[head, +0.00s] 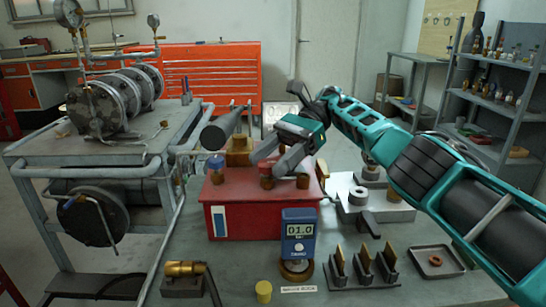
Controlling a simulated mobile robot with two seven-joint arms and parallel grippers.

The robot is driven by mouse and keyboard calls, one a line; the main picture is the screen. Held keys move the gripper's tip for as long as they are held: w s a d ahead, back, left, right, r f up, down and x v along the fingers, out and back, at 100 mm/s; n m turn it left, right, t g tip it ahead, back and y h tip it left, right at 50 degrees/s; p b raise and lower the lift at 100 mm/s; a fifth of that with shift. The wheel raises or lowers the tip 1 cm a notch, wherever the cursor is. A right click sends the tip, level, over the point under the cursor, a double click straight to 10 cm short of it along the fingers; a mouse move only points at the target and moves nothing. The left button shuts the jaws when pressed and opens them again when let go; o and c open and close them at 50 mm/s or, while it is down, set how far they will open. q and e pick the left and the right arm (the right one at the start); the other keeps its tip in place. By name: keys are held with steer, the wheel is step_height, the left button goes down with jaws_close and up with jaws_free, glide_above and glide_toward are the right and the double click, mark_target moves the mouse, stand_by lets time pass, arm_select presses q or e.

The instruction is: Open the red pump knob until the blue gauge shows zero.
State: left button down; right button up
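The red pump (260,220) is a red box on the grey bench, with knobs on top. The red knob (266,170) is near the middle of its top, partly hidden by my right gripper (266,162). The fingers reach down from the upper right, with their tips close around the red knob; whether they press on it is unclear. The blue gauge (298,246) stands upright in front of the pump and reads 01.0 bar. My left gripper is not in view.
A blue-topped knob (216,165) is left of the red one. A brass-topped part (303,180) is just right of it. Several upright dark holders (363,266) and a small tray (436,262) lie at the front right.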

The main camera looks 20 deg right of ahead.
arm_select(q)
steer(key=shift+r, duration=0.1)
arm_select(e)
steer(key=shift+o, duration=0.3)
steer(key=shift+r, duration=0.15)
steer(key=shift+r, duration=0.3)
step_height(320, 180, up, 14)
steer(key=p, duration=0.8)
step_height(320, 180, up, 4)
steer(key=p, duration=0.4)
glide_above(273, 160)
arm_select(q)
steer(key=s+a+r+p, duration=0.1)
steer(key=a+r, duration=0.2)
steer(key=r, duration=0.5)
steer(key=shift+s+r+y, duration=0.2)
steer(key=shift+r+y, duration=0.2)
arm_select(e)
steer(key=shift+w+r, duration=0.1)
steer(key=shift+r, duration=0.55)
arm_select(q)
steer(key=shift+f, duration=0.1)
